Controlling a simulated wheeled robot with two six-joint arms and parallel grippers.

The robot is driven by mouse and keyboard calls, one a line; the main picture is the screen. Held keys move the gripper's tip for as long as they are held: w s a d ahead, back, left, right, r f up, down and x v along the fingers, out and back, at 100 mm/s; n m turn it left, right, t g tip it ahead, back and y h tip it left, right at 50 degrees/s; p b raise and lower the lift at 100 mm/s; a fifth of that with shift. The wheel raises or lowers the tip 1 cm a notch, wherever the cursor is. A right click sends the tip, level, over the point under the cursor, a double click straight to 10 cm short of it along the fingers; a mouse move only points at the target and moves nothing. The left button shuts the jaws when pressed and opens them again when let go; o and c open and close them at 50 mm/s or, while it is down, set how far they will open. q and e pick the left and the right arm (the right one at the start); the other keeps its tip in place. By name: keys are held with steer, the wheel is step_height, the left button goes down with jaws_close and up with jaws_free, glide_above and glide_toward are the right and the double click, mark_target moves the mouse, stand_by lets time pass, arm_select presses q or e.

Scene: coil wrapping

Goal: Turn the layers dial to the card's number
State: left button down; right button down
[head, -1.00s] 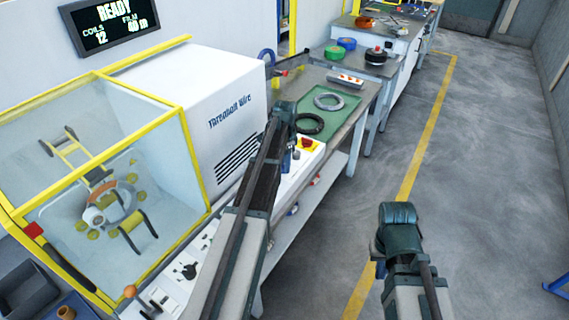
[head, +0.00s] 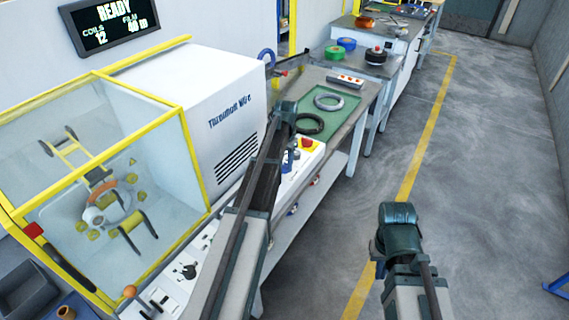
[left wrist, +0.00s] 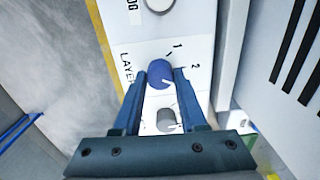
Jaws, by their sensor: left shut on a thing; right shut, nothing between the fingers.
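The blue layers dial (left wrist: 159,72) sits on a white panel in the left wrist view, beside the partly hidden word "LAYER". The printed numbers 1 and 2 show to its upper right. A white mark shows on the dial's lower right side; I cannot tell which number it points to. My left gripper (left wrist: 162,76) is shut on the dial, one finger on each side. In the head view my left gripper (head: 289,158) is down at the panel and its arm hides part of it. My right gripper (head: 380,252) is shut and empty over the floor. I cannot make out the card.
A red button on yellow (head: 306,143) is close to my left gripper. The wrapping machine (head: 205,90) and its clear guard stand left, under a display (head: 110,22) reading READY, coils 12. Coils lie on a green mat (head: 345,120) behind.

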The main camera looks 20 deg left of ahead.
mark_target(286, 166)
arm_select(q)
steer(key=n, duration=0.5)
steer(key=shift+n, duration=0.4)
stand_by(0.4)
steer(key=shift+c, duration=2.3)
jaws_free()
steer(key=shift+r, duration=0.15)
step_height(286, 166, up, 14)
steer(key=p, duration=1.3)
steer(key=shift+d+f+p, duration=0.15)
steer(key=shift+f+p, duration=0.05)
steer(key=shift+p, duration=0.2)
